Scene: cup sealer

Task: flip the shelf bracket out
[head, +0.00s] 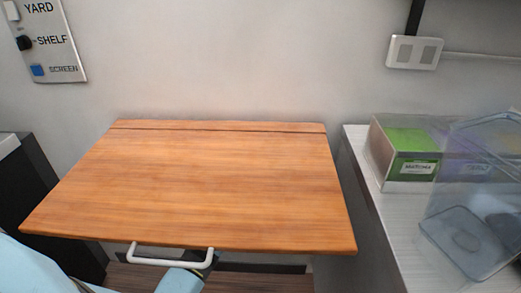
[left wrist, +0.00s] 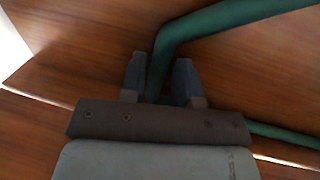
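The shelf bracket (head: 170,262) is a U-shaped bar under the front edge of the wooden shelf board (head: 200,180). It looks white in the head view and dark green in the left wrist view (left wrist: 225,22), where it bends and runs down between my fingers. My left gripper (head: 207,262) is at the bracket's right end in the head view, partly hidden under the board. My right gripper is not in view.
A white counter (head: 365,165) stands to the right with a green box (head: 410,148) in a clear case and a transparent bin (head: 465,225). A wall sign (head: 45,40) reads YARD, SHELF and SCREEN. A wall socket (head: 414,52) is at upper right. The board's top is bare.

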